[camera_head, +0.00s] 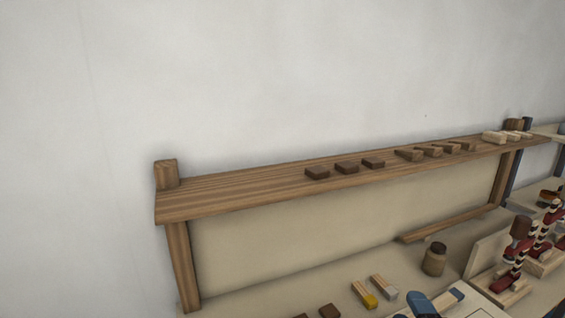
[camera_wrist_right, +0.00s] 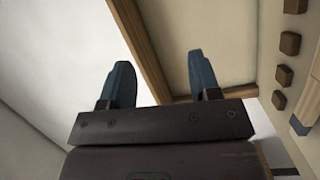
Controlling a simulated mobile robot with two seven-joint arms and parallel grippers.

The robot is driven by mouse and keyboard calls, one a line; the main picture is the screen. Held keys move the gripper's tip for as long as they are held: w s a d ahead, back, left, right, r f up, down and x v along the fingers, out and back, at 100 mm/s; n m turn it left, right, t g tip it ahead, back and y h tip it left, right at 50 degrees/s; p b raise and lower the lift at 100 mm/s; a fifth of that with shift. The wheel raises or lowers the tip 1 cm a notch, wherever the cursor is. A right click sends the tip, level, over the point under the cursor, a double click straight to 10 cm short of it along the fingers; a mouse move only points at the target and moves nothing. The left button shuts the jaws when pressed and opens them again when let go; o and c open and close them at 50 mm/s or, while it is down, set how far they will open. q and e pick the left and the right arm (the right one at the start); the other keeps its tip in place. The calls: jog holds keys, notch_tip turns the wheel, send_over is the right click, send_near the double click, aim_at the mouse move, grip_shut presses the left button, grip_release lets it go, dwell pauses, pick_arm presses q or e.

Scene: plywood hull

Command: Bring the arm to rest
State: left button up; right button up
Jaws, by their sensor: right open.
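My right gripper (camera_wrist_right: 162,85) is open in the right wrist view, its two blue fingers apart with nothing between them. Past the fingertips are a wooden post (camera_wrist_right: 138,40) and a pale panel. In the head view a blue part at the bottom edge, right of centre, looks like part of my arm or gripper, but its jaws cannot be made out. My left gripper does not show clearly in either view.
A wooden shelf (camera_head: 240,191) on posts carries several dark blocks (camera_head: 346,167) and paler ones. Below it, a bench holds a brown jar (camera_head: 434,259), a yellow-tipped brush (camera_head: 364,294), a grey-tipped brush (camera_head: 384,286) and red-and-white figures (camera_head: 516,262). The wall above is bare.

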jog(key=s+d+f+m+g+h, duration=0.4)
jog(key=s+d+f+m+g, duration=0.2)
jog(key=s+f+m+g, duration=0.4)
jog(key=s+a+f+m+g+y, duration=0.1)
jog(key=s+f+m+g, duration=0.2)
jog(key=s, duration=0.3)
jog(key=s+f+m+g+y, duration=0.1)
jog(key=s+f+m+g, duration=0.15)
jog(key=s, duration=0.35)
jog(key=w+f+t, duration=0.7)
jog(key=f+t, duration=0.1)
jog(key=f, duration=0.2)
jog(key=shift+w, duration=0.25)
